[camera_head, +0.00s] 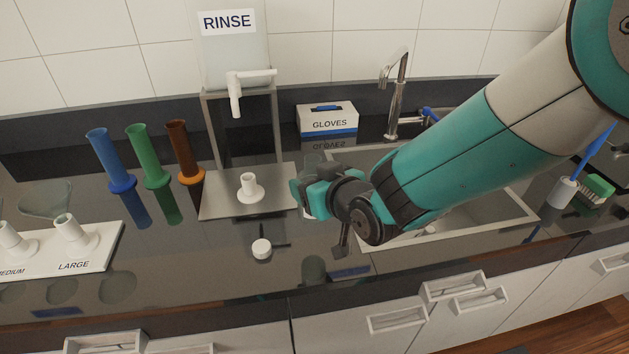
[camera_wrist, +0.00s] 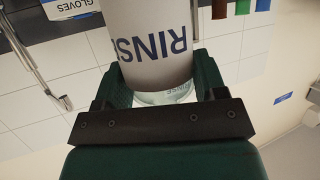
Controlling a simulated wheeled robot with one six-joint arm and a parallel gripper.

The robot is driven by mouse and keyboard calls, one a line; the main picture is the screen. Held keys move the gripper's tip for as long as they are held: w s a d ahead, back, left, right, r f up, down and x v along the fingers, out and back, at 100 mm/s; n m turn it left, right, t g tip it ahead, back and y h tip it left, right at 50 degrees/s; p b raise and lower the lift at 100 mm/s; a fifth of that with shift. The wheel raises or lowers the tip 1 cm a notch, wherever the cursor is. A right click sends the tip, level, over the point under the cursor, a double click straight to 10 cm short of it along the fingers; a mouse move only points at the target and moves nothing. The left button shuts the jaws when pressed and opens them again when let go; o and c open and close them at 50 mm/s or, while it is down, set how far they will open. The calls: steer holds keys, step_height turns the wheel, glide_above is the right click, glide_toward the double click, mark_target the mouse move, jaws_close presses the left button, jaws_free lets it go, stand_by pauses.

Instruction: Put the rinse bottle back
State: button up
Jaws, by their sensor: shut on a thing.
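My gripper (camera_head: 312,190) is shut around the rinse bottle, just right of the metal dispenser stand. In the wrist view the bottle (camera_wrist: 155,45) is a grey-white cylinder with blue RINSE lettering, upside down in the picture. It sits between the two dark green jaws of the gripper (camera_wrist: 160,92), with a clear part showing near the palm. In the head view my gripper hides most of the bottle, so whether its base touches the counter cannot be told. A large RINSE tank (camera_head: 235,55) with a white tap stands on the stand (camera_head: 215,204).
A small white cap (camera_head: 261,249) lies on the dark counter. Blue (camera_head: 112,165), green (camera_head: 148,160) and brown (camera_head: 183,155) cylinders stand at left, behind a white MEDIUM/LARGE holder (camera_head: 95,254). A GLOVES box (camera_head: 327,120) is behind; the sink (camera_head: 470,215) lies under my arm.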

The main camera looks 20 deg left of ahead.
steer(key=shift+f+b, duration=0.15)
steer(key=shift+b, duration=0.15)
steer(key=shift+f+b, duration=0.3)
step_height(320, 180, down, 7)
steer(key=b, duration=0.7)
steer(key=shift+s+f, duration=0.1)
steer(key=shift+f, duration=0.05)
steer(key=shift+f+b, duration=0.35)
steer(key=shift+b, duration=0.1)
steer(key=o, duration=1.2)
steer(key=b+v, duration=0.2)
steer(key=v, duration=1.5)
steer(key=shift+s+d+r+b, duration=0.1)
steer(key=shift+s+d+b, duration=0.1)
steer(key=shift+b, duration=0.15)
steer(key=shift+w, duration=0.1)
